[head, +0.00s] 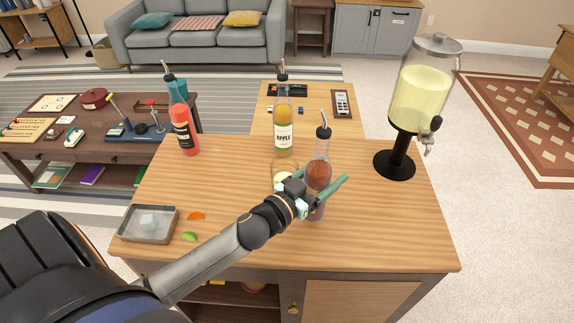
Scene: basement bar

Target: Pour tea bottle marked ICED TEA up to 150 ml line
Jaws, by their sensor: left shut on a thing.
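A clear bottle (319,172) with reddish-brown liquid and a dark pourer stands upright at the middle of the wooden counter. My left gripper (334,183) is shut on this bottle, its green fingers around the lower body. No ICED TEA label can be read on it; the gripper covers part of it. Just left of it, a round glass rim (284,172) shows partly behind my gripper; its body and any 150 ml line are hidden. My right gripper is not in view.
Behind stands a bottle labelled APPLE (283,125). A red bottle (184,128) is at the left, a drink dispenser (421,100) at the right. A tray with ice (149,239), an orange slice (196,216) and a lime slice (189,237) lie front left. The counter's right front (400,235) is clear.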

